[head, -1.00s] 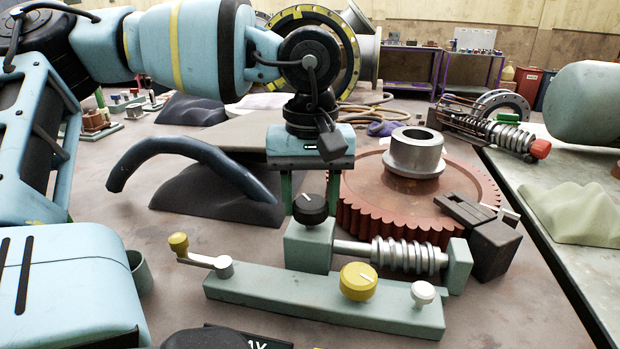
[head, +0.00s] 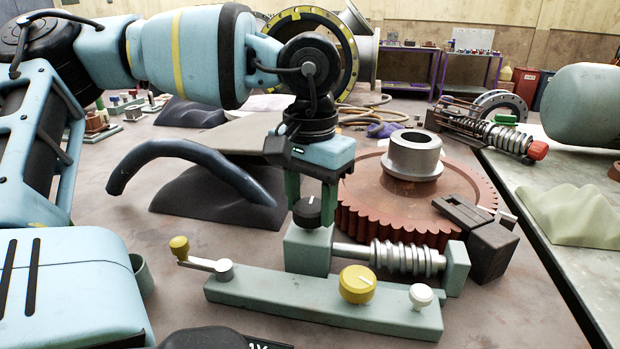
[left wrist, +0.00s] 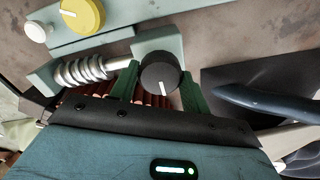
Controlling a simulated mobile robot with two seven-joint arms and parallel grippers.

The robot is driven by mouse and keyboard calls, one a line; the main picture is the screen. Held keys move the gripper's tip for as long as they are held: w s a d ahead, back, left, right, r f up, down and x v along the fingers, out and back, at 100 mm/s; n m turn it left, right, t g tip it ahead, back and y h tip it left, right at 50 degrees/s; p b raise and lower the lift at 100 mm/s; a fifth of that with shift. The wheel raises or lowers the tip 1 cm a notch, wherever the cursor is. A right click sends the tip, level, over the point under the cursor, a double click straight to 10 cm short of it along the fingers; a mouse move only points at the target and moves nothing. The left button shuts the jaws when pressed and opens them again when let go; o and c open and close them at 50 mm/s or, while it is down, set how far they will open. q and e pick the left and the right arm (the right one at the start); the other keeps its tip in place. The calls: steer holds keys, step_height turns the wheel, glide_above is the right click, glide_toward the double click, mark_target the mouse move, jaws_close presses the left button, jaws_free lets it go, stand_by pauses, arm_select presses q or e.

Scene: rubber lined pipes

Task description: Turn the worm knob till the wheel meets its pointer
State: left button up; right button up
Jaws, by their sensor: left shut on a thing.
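A black knob (head: 307,213) with a white line sits on the block at the left end of the steel worm (head: 405,257). My left gripper (head: 311,203) points down with its green fingers on either side of this knob, shut on it. The left wrist view also shows the knob (left wrist: 161,72) between the fingers, its white line toward the palm. The red toothed wheel (head: 365,212) lies flat behind the worm, a steel hub on top. A dark block (head: 492,248) at its right edge may carry the pointer; I cannot make out a wheel mark. My right gripper is out of view.
The green-grey base (head: 300,302) carries a yellow knob (head: 357,284), a small white knob (head: 421,296) and a yellow-tipped crank (head: 180,246). A second worm unit (head: 497,136) stands behind right.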

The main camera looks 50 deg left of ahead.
mark_target(310, 205)
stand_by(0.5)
arm_select(q)
steer(key=o, duration=1)
steer(key=shift+r, duration=0.1)
step_height(310, 205, up, 8)
steer(key=shift+f+p, duration=0.15)
steer(key=shift+p, duration=0.3)
steer(key=shift+f, duration=0.1)
